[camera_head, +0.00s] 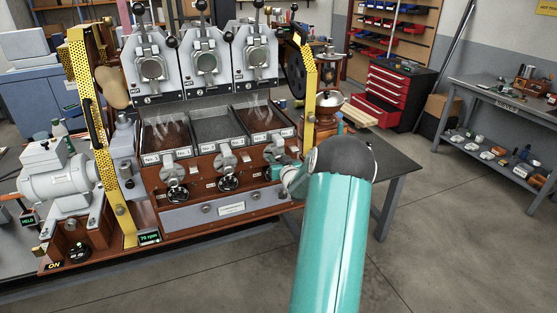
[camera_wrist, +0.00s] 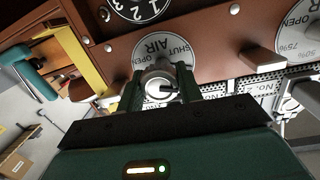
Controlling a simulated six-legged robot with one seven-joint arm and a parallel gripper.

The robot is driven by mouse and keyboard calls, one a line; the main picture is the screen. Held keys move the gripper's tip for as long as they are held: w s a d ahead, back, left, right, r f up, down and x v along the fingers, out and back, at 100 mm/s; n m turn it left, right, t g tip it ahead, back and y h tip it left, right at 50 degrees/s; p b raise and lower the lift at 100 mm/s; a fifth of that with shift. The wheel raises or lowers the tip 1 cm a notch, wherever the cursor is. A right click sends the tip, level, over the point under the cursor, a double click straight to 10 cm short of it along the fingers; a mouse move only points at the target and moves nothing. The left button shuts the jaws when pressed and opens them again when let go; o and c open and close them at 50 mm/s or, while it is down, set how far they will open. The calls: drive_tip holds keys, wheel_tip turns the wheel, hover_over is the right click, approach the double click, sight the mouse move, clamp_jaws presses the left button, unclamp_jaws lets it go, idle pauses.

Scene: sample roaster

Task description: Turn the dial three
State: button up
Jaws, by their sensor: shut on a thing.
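The machine's brown front panel carries three stations, each with a round metal plate and a black dial. In the wrist view the picture is turned over. My gripper (camera_wrist: 160,82) is shut on a small silver knob (camera_wrist: 160,91) in the middle of a round plate marked AIR and SHUT (camera_wrist: 151,46). A black numbered dial (camera_wrist: 139,8) is beside this plate, apart from the fingers and cut by the top edge. In the head view my gripper (camera_head: 285,171) is at the right-hand station and hides most of its dial. The left dial (camera_head: 177,194) and middle dial (camera_head: 228,182) show clearly.
Three open trays sit above the panel; the left tray (camera_head: 165,137) and right tray (camera_head: 262,118) hold brown material. Yellow perforated guards (camera_head: 308,80) flank the machine. A dark table (camera_head: 385,160) stands close on the right.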

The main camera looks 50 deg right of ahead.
drive_tip(key=m, duration=0.6)
drive_tip(key=shift+s+f+y, duration=0.1)
drive_tip(key=shift+y, duration=0.2)
drive_tip(key=m, duration=0.5)
drive_tip(key=shift+m+t+y, duration=0.3)
drive_tip(key=shift+m+y, duration=0.1)
drive_tip(key=m, duration=0.3)
drive_tip(key=shift+t, duration=0.3)
drive_tip(key=m, duration=0.3)
drive_tip(key=shift+f+m+y, duration=0.1)
drive_tip(key=shift+m+y, duration=0.2)
drive_tip(key=shift+m, duration=0.1)
drive_tip(key=m+t, duration=0.1)
drive_tip(key=m, duration=0.4)
drive_tip(key=shift+m, duration=0.4)
drive_tip(key=o, duration=1)
